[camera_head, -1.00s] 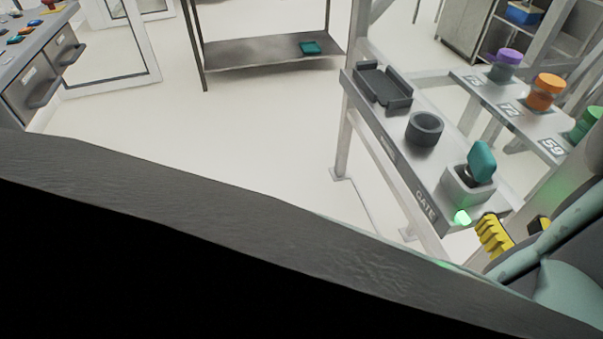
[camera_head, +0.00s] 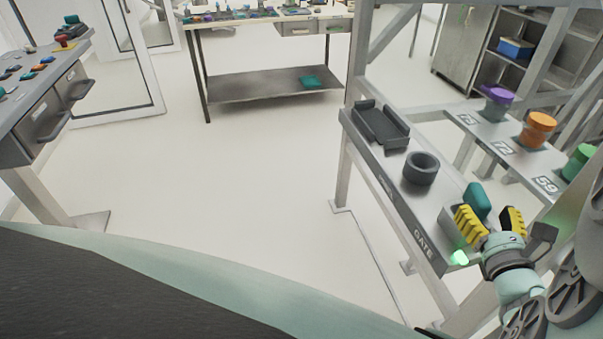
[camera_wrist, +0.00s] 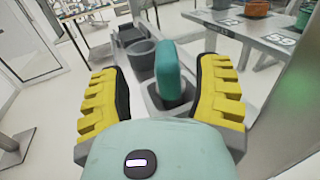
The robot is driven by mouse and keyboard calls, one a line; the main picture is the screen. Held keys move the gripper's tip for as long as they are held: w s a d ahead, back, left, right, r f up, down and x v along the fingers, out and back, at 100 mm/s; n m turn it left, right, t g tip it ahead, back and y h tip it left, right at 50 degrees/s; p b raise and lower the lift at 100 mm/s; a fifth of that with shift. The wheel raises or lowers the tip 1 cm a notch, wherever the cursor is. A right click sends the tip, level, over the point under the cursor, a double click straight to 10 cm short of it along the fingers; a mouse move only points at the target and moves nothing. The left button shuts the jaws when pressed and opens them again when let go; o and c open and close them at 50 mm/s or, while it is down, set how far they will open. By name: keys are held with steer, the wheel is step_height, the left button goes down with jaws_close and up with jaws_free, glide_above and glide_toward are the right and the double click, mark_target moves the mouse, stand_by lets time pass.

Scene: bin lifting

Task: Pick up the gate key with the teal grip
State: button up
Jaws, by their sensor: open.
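The gate key with the teal grip (camera_head: 477,201) stands upright in its grey holder at the near end of the shelf marked GATE. In the wrist view the teal grip (camera_wrist: 168,68) shows between the two yellow-ridged fingers, a little ahead of them. My gripper (camera_head: 489,219) is open and empty, with one finger to each side of the key and no visible contact. It also shows in the wrist view (camera_wrist: 165,92). In the head view the holder is partly hidden behind my left finger.
A dark grey ring-shaped cup (camera_head: 421,169) and a dark tray (camera_head: 381,124) sit farther along the shelf. Purple (camera_head: 498,96), orange (camera_head: 538,128) and green (camera_head: 581,161) lidded pieces stand on the numbered rack at right. A glowing green light (camera_head: 459,258) is at the shelf's front corner.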

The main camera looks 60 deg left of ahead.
mark_target(482, 193)
steer(key=shift+w+a+r+p, duration=0.15)
steer(key=shift+w+a+p, duration=0.2)
steer(key=shift+p, duration=0.1)
steer(key=p+x, duration=0.2)
steer(key=x, duration=0.1)
steer(key=shift+w+a+r, duration=0.1)
steer(key=shift+w+r, duration=0.05)
steer(key=shift+w, duration=0.25)
steer(key=shift+w+a, duration=0.15)
steer(key=shift+a, duration=0.15)
steer(key=shift+o, duration=0.3)
steer(key=shift+d, duration=0.1)
jaws_close()
